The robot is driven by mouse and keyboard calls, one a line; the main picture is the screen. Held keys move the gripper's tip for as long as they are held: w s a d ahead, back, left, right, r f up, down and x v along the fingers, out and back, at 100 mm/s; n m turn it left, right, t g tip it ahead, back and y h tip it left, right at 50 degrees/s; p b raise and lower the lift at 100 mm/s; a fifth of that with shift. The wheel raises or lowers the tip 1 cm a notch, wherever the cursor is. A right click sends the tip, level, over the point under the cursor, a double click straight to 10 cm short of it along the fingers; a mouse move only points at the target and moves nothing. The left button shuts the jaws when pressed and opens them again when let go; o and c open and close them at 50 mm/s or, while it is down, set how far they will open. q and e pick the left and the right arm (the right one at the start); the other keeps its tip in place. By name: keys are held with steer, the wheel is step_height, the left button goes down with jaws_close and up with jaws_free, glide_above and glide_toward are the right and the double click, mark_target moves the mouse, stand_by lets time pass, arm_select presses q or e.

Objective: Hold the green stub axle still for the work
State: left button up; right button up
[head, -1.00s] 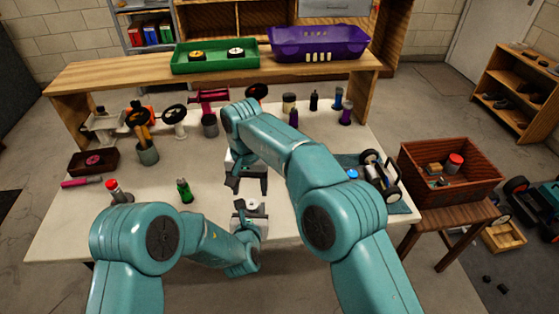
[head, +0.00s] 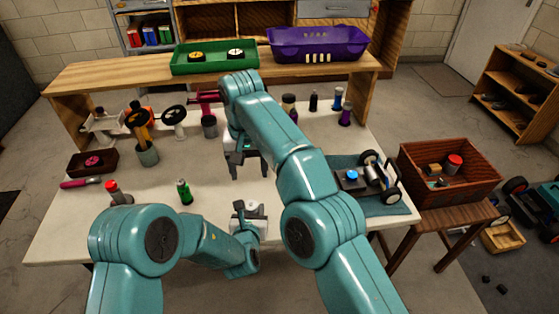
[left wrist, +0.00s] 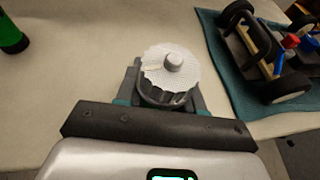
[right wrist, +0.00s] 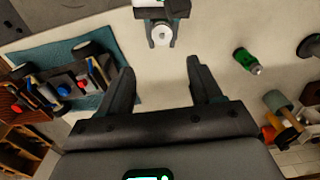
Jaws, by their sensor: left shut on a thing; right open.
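My left gripper (head: 250,212) is shut on a small piece near the front middle of the white table. In the left wrist view, this piece, which I take for the green stub axle (left wrist: 168,66), has a pale ridged round end with a small central knob. Its side is dark between the fingers, so little green shows. My right gripper (head: 248,170) is open and empty, over the table behind the left one. In the right wrist view, its fingers (right wrist: 160,82) are wide apart and the held piece (right wrist: 161,33) is beyond them, untouched.
A car chassis (head: 368,180) lies on a blue-green mat (head: 388,208) at the right. Several cylinders stand at the back. A brown crate (head: 425,162) is on a side stool.

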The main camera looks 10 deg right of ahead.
mark_target(251, 203)
step_height(251, 203, down, 12)
steer(key=shift+a, duration=0.15)
steer(key=m, duration=0.3)
steer(key=shift+m, duration=0.3)
steer(key=m, duration=0.4)
steer(key=shift+s, duration=0.1)
steer(key=n, duration=0.4)
steer(key=shift+n, duration=0.4)
steer(key=n, duration=0.3)
steer(key=shift+r, duration=0.1)
step_height(251, 203, up, 11)
steer(key=w+d+r+m, duration=0.1)
steer(key=d+m, duration=0.2)
steer(key=d, duration=0.5)
steer(key=shift+g+y, duration=0.3)
steer(key=shift+a, duration=0.1)
